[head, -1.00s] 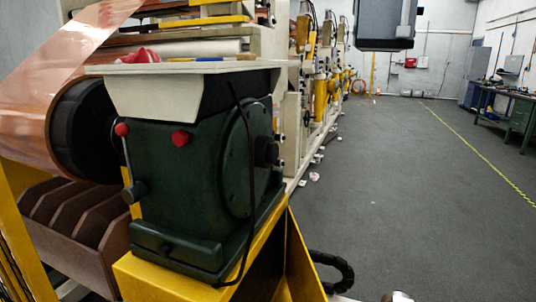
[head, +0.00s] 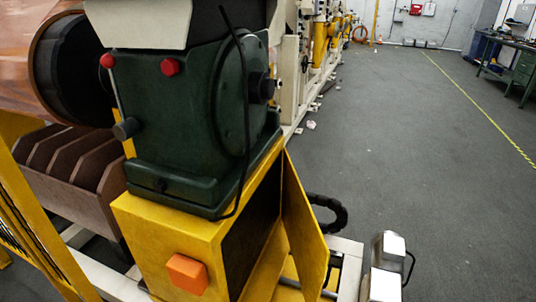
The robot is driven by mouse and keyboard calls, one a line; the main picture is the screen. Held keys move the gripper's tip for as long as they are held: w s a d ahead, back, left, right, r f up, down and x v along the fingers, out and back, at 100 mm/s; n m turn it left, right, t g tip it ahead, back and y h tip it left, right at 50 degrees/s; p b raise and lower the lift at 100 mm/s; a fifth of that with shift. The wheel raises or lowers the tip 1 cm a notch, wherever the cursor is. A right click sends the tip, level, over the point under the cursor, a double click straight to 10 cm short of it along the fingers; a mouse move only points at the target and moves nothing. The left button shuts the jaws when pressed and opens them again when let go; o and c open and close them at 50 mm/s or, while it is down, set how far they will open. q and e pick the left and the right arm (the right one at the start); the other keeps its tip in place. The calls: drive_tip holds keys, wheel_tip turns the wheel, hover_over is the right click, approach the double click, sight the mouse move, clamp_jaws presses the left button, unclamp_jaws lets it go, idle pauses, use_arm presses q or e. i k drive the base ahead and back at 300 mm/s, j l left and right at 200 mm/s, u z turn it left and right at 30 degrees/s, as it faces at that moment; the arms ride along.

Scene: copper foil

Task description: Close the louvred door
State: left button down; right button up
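A yellow door panel (head: 304,225) stands swung outward from the right side of a yellow cabinet base (head: 165,240). The dark inside of the cabinet (head: 248,235) shows behind it. I see the panel at a steep angle and cannot make out louvres on it. An orange block (head: 187,273) sits on the cabinet's front face. Neither of my grippers is in view.
A dark green machine housing (head: 185,130) stands on the cabinet. A brown slotted rack (head: 75,175) is at left. Open grey floor (head: 430,170) spreads to the right.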

sight(310, 252)
drive_tip(key=l+u, duration=0.4)
drive_tip(key=l, duration=0.75)
drive_tip(key=l+u, duration=0.4)
drive_tip(key=l, duration=0.75)
drive_tip(key=k+l+z, duration=0.25)
drive_tip(key=i, duration=0.1)
